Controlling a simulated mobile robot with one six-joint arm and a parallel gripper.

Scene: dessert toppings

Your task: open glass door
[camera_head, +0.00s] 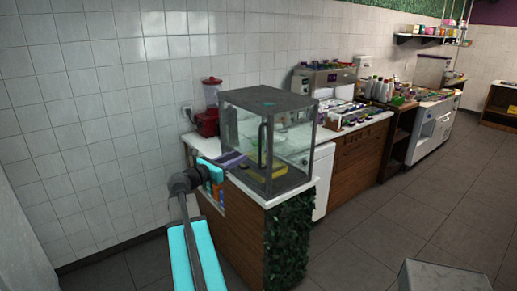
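A glass display case (268,99) with a dark grey frame stands on the white counter. Its glass door (243,135) is the side facing me, with a dark upright handle (262,145) near the case's front corner. The door looks closed against the frame, though its edges are too small to be sure. A yellow item shows low inside through the glass. My gripper (217,172) is cyan and dark, just left of the case and apart from the handle, at about the case's lower height. Its fingers are too small to tell whether they are open or shut.
The case sits on a wooden counter (238,231) with a leafy end panel (290,235). A red blender-like appliance (208,120) stands behind it by the tiled wall. A grey box-like thing (440,277) is at the lower right. The tiled floor (370,225) between is clear.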

